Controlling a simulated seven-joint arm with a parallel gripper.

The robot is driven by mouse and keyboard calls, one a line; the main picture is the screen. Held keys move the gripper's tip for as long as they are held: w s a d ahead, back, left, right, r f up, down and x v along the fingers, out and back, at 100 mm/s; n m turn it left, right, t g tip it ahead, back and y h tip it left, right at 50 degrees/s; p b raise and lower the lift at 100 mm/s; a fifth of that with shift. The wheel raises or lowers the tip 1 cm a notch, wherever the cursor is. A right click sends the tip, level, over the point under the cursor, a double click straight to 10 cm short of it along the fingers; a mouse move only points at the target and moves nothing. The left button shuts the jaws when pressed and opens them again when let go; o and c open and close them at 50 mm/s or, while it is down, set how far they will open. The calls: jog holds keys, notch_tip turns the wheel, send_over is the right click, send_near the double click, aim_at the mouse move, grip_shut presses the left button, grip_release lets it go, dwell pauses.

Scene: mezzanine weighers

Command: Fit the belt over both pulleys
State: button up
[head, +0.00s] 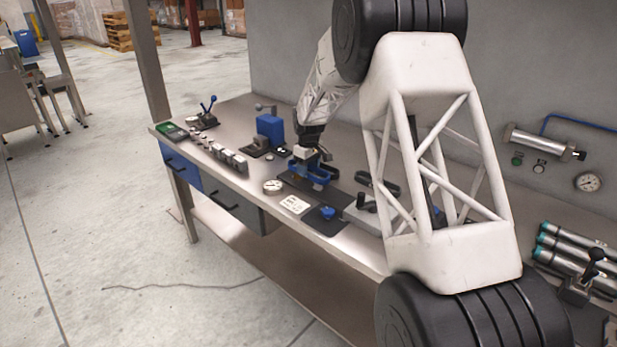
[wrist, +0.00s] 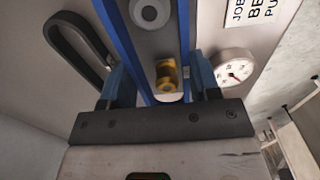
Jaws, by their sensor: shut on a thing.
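A black belt (head: 378,185) lies as a long loop on the bench, to the right of my gripper. It also shows at the upper left of the wrist view (wrist: 75,45), apart from my fingers. My gripper (head: 313,164) is low over the bench, shut on a blue frame (head: 320,174). In the wrist view the frame (wrist: 184,30) runs between my fingers. A grey round pulley (wrist: 150,12) and a brass cylinder (wrist: 166,76) sit within it. I cannot tell whether the brass part is the second pulley. No belt shows around either.
A round dial gauge (head: 272,186) and a printed card (head: 294,204) lie near the front edge. A dark plate with a blue knob (head: 327,212) is beside them. A blue block (head: 270,128) and several small grey blocks (head: 220,152) stand to the left.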

aim_at(309, 183)
jog(key=shift+f, duration=1.9)
jog(key=shift+f, duration=0.15)
jog(key=o, duration=0.9)
notch_tip(309, 183, up, 12)
jog(key=shift+r, duration=0.2)
